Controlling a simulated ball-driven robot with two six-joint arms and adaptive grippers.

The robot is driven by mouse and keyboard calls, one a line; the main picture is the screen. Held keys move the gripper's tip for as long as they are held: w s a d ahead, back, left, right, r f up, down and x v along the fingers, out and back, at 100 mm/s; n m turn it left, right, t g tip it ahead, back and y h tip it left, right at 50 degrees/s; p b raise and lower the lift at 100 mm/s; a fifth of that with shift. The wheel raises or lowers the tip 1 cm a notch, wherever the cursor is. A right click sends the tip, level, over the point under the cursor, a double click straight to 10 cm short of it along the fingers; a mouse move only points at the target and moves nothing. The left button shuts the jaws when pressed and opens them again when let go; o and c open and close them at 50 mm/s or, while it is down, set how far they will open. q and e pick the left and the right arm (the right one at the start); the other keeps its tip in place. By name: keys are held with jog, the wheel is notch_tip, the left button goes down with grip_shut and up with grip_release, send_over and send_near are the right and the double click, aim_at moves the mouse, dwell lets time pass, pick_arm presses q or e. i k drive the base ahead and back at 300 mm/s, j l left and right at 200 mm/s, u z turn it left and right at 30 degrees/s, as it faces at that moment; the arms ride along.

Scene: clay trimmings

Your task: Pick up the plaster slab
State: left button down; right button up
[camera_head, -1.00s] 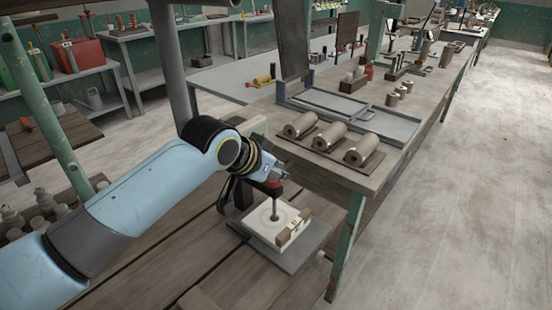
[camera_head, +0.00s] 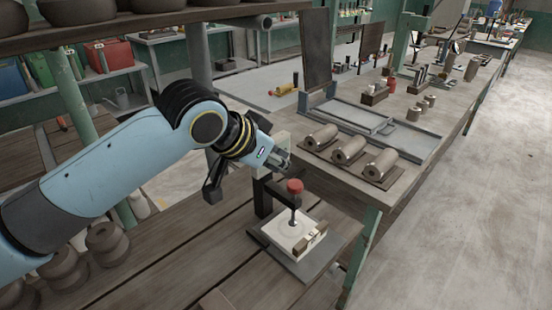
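The plaster slab (camera_head: 278,232) looks like a pale, squarish plate with a round mark. It lies on a grey base plate (camera_head: 329,249) on the slatted wooden bench. A stand with a red knob (camera_head: 295,186) and a thin rod reaches down over the slab's middle. A small tan block (camera_head: 312,240) sits along the slab's right edge. My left gripper (camera_head: 283,160) is above and slightly left of the red knob, apart from the slab. Its fingers are small and dark, so its opening is unclear. My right gripper is out of view.
A workbench at the right holds several clay cylinders (camera_head: 351,149) on boards and a grey tray (camera_head: 418,141). Stacked round pieces (camera_head: 106,242) stand at lower left. A wooden shelf (camera_head: 150,22) crosses the upper left. Floor at far right is clear.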

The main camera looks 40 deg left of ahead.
aim_at(294, 228)
jog(key=k+l, duration=0.8)
jog(key=l, duration=0.1)
